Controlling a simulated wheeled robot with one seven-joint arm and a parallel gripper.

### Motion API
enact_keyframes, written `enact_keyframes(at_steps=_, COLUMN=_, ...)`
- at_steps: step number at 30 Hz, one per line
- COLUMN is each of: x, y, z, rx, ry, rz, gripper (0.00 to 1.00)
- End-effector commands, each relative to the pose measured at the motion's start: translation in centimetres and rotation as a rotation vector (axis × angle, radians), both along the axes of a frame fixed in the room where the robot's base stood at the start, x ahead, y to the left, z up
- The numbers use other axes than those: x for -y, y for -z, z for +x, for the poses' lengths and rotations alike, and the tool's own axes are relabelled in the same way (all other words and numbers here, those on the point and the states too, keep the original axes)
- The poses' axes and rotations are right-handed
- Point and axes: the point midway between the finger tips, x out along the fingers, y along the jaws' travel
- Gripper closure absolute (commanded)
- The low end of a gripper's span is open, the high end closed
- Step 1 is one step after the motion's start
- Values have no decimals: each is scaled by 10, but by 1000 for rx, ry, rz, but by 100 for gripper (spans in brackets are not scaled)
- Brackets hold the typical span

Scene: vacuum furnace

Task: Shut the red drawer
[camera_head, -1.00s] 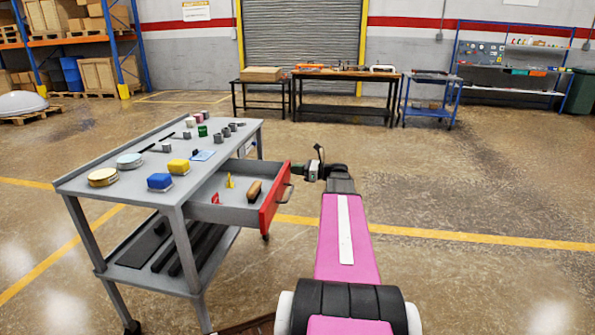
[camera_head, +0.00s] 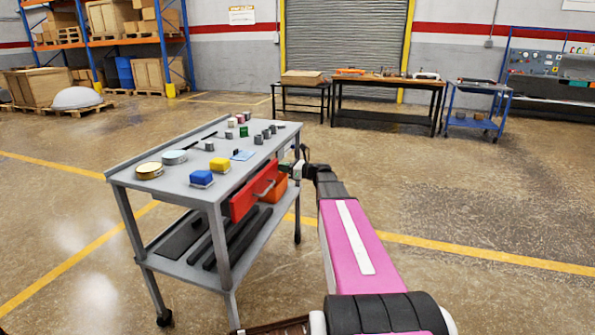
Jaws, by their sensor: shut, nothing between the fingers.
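The grey cart (camera_head: 190,188) stands left of the centre. Its red drawer (camera_head: 243,201) shows only its front panel and handle, which sit at or very near the cart's side under the top. The drawer's inside is hidden. My gripper (camera_head: 297,170) is shut and empty, just right of the drawer front by the cart's far right corner. It is small and partly hidden by my wrist, so I cannot tell whether it touches the cart.
An orange piece (camera_head: 278,190) shows beside the red front. Yellow (camera_head: 220,165) and blue (camera_head: 201,178) blocks, round tins and small parts stand on the cart top. Dark bars lie on its lower shelf. Floor to the right is clear; benches stand behind.

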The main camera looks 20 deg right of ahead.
Motion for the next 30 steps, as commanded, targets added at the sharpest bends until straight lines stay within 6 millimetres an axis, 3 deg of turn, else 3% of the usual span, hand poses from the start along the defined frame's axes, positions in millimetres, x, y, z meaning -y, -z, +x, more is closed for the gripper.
enact_keyframes(at_steps=3, x=-14, y=0, z=10, rx=0, ry=-1, rz=0, gripper=100)
enact_keyframes(at_steps=10, x=-26, y=0, z=18, rx=1, ry=0, rz=1, gripper=100)
enact_keyframes(at_steps=30, x=-28, y=-1, z=15, rx=1, ry=-4, rz=3, gripper=100)
